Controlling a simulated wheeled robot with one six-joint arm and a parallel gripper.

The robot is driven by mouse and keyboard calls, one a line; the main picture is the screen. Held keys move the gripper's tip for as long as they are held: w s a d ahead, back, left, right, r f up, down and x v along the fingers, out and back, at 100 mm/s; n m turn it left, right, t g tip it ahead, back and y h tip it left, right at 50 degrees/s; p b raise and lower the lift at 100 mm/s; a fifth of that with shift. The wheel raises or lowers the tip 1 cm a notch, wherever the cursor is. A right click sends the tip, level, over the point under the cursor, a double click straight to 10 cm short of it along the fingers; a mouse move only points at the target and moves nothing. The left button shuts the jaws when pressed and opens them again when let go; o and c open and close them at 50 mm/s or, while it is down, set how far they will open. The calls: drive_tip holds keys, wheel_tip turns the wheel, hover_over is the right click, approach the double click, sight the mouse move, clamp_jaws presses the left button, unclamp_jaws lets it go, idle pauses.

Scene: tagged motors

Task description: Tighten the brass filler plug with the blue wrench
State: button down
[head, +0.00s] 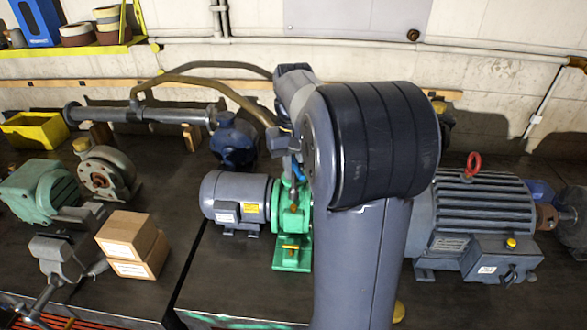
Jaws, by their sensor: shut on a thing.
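My gripper (289,158) shows just left of my large arm link, above the green pump (290,211). It is shut on the blue wrench (298,172), of which only a small blue part shows. The wrench is at the top of the green pump, but I cannot tell whether it touches it. I cannot make out the brass filler plug for sure. The wrench, gripper and arm cover part of the pump's top and right side. A small brass-coloured fitting (291,247) sits low on the front of the pump.
A grey motor (235,197) adjoins the pump on the left. A large grey motor (478,220) with a red lifting eye stands right of my arm. Two cardboard boxes (131,245), a vise (58,257) and a green gearbox (38,187) are on the left. A hose arches behind my gripper.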

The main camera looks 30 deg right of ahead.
sight(294, 188)
drive_tip(key=n+b, duration=0.1)
drive_tip(key=n, duration=0.2)
drive_tip(key=f+n+b, duration=0.1)
drive_tip(key=n+b, duration=0.1)
drive_tip(key=n, duration=0.1)
drive_tip(key=shift+n, duration=0.4)
drive_tip(key=shift+r+n+p, duration=0.25)
drive_tip(key=shift+n+p, duration=0.25)
drive_tip(key=n, duration=0.1)
drive_tip(key=n+p, duration=0.1)
drive_tip(key=n, duration=0.3)
drive_tip(key=shift+f+p, duration=0.35)
drive_tip(key=n, duration=0.2)
drive_tip(key=n+p, duration=0.1)
drive_tip(key=n, duration=0.1)
drive_tip(key=shift+f+n, duration=0.2)
drive_tip(key=shift+n, duration=0.1)
drive_tip(key=n, duration=0.3)
drive_tip(key=shift+f, duration=0.25)
drive_tip(key=shift+f, duration=0.15)
drive_tip(key=shift+f+b, duration=0.5)
drive_tip(key=shift+f, duration=0.6)
